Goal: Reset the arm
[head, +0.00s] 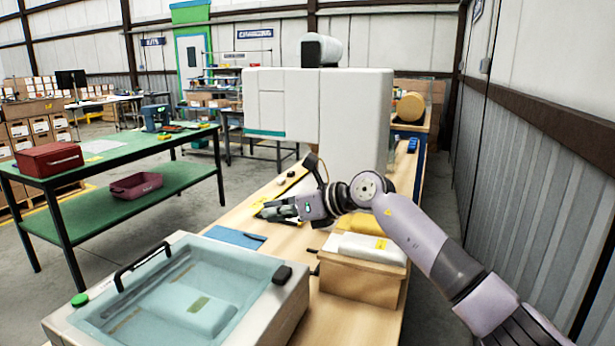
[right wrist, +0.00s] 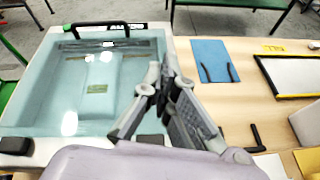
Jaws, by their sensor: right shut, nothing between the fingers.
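My right arm (head: 425,240) comes in from the lower right in the head view and bends at the wrist above the wooden table. Its gripper (head: 264,210) points left, over the table behind the clear-lidded machine. In the right wrist view the right gripper's fingers (right wrist: 168,72) come together at the tips, with nothing between them. My left gripper and arm are not in either view.
The clear-lidded machine (head: 190,295) stands at the front left of the table, with a blue sheet (head: 234,237) behind it. A wooden box (head: 358,280) carries white and yellow packs under my forearm. A large white machine (head: 350,125) stands behind the gripper. A corrugated wall (head: 545,190) is at right.

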